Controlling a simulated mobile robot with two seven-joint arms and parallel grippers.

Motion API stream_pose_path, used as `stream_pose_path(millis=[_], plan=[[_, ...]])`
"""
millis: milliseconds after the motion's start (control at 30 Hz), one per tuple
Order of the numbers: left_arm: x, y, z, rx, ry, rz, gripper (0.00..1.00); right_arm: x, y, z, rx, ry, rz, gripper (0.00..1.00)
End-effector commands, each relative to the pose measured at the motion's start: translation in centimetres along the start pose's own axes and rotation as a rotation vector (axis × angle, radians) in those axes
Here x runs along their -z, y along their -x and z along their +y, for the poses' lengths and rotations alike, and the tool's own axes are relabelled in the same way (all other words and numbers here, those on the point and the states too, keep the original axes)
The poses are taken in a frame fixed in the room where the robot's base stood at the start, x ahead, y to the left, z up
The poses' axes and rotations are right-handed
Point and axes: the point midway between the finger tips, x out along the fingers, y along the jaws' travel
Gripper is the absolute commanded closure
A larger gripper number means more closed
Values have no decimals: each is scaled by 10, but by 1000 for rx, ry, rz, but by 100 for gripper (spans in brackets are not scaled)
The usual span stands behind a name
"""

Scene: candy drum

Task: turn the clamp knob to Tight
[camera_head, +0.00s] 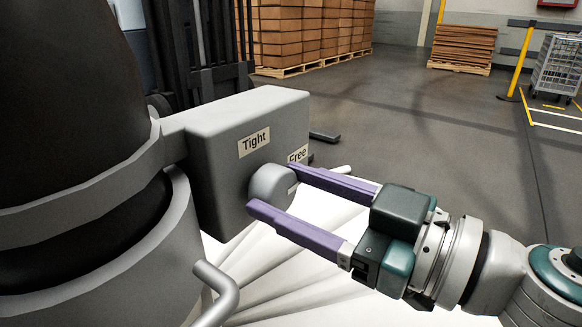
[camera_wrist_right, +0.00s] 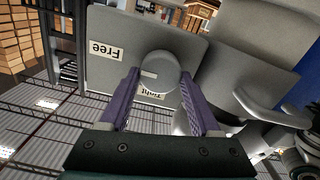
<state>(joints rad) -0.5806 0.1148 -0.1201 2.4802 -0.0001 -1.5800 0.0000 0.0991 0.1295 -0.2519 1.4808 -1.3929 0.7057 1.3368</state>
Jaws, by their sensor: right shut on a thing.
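The clamp knob (camera_head: 270,186) is a round grey knob on the face of a grey clamp box (camera_head: 222,165). The box carries a "Tight" label (camera_head: 254,142) above the knob and a "Free" label (camera_head: 298,154) to its upper right, partly covered by my gripper. My right gripper (camera_head: 269,190) has its two purple fingers on either side of the knob, shut on it. The right wrist view shows the knob (camera_wrist_right: 159,72) between the fingers, with a pale mark on its face pointing toward the "Free" side. My left gripper is not in view.
A dark drum (camera_head: 75,80) with grey bands stands at the left, joined to the clamp box. A bent grey handle (camera_head: 222,290) sticks out below. Stacked cartons (camera_head: 310,30) and a wire cart (camera_head: 557,65) stand far back. The floor at right is open.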

Motion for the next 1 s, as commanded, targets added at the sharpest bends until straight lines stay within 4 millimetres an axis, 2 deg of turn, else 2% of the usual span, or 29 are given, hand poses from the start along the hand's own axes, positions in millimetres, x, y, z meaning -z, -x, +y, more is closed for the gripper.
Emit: stream_pose_path(millis=[100, 467, 1000], plan=[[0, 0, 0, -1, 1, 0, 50, 0, 0, 0, 0, 0, 0, 92], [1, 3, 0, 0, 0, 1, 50, 1, 0, 0, 0, 67, 0, 92], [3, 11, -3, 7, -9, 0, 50, 0, 0, -2, 0, 517, -1, 92]])
